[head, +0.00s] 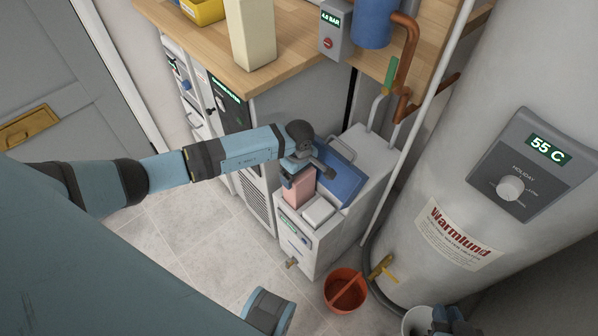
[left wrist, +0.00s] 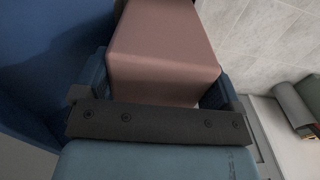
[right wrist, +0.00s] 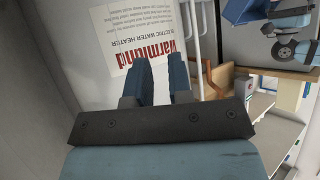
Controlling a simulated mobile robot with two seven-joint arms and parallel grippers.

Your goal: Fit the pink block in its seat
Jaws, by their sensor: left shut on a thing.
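The pink block (head: 299,190) is at the front left of the top of a low white unit (head: 318,240), beside a pale block (head: 318,211) and a blue panel (head: 342,186). My left gripper (head: 301,172) is shut on the pink block from above. In the left wrist view, the block (left wrist: 163,50) fills the space between my left gripper's fingers (left wrist: 160,85). The block's underside and its seat are hidden, so I cannot tell whether it is seated. My right gripper (right wrist: 161,75) is narrowly open and empty, in front of the water heater's label (right wrist: 130,35).
The water heater (head: 450,170) stands at the right, with pipes (head: 400,130) between it and the unit. A red bucket (head: 345,290) is on the floor in front. A wooden counter (head: 290,65) with a cream block (head: 251,35) is behind. The tiled floor (head: 190,240) at left is clear.

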